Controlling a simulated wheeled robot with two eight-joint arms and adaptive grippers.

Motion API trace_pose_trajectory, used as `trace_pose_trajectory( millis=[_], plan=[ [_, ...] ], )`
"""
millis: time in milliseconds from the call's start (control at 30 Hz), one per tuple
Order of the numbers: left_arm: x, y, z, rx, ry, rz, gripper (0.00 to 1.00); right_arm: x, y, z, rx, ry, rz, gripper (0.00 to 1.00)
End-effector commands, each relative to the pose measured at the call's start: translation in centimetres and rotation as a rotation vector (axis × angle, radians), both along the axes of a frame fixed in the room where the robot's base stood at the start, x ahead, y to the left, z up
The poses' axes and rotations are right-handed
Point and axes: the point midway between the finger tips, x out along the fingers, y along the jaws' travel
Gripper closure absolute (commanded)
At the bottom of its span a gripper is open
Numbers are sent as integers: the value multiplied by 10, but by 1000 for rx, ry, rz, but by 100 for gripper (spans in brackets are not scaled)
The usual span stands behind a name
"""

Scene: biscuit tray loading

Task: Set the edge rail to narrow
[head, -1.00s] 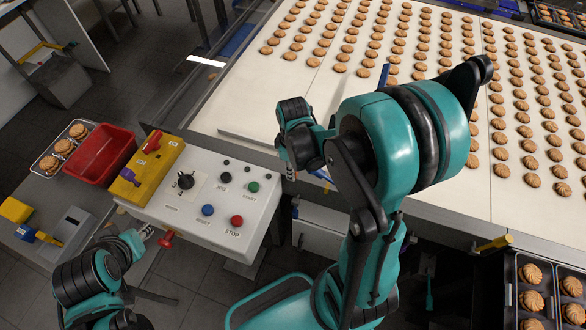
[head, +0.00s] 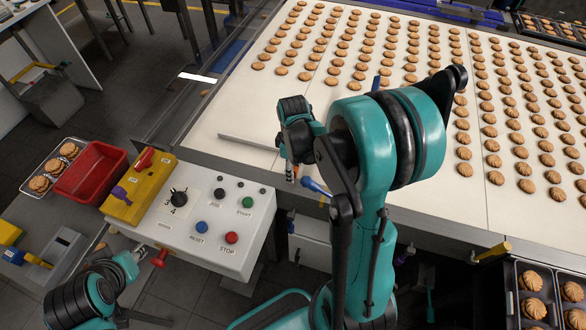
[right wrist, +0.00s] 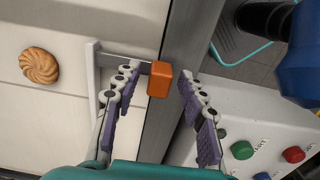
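The edge rail (head: 247,141) is a pale bar at the near-left corner of the white belt. In the right wrist view the rail (right wrist: 92,85) joins a thin rod that ends in an orange block (right wrist: 158,79). My right gripper (right wrist: 158,76) is open, with one finger on each side of the block and a gap visible on both sides. In the head view my right gripper (head: 291,172) reaches down at the belt's near edge, and its own arm hides part of the area. My left gripper (head: 138,254) is low at the left, beside a red knob; its finger opening is unclear.
A control box (head: 215,218) with a black dial (head: 179,197) and several buttons stands left of my right arm. A blue lever (head: 314,187) is close to the right gripper. Rows of biscuits cover the belt (head: 235,118). A red bin (head: 91,172) stands at the left.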

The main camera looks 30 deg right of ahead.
Motion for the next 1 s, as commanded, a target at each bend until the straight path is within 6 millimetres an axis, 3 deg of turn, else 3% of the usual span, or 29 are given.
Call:
trace_pose_trajectory(
  millis=[233,500,700,1000],
  plan=[
    [0,0,0,0,0,0,67,0,0,18,0,0,0,59],
    [0,0,0,0,0,0,67,0,0,76,0,0,0,59],
    [0,0,0,0,0,0,67,0,0,108,0,0,0,59],
    [0,0,0,0,0,0,67,0,0,120,0,0,0,59]
  ],
)
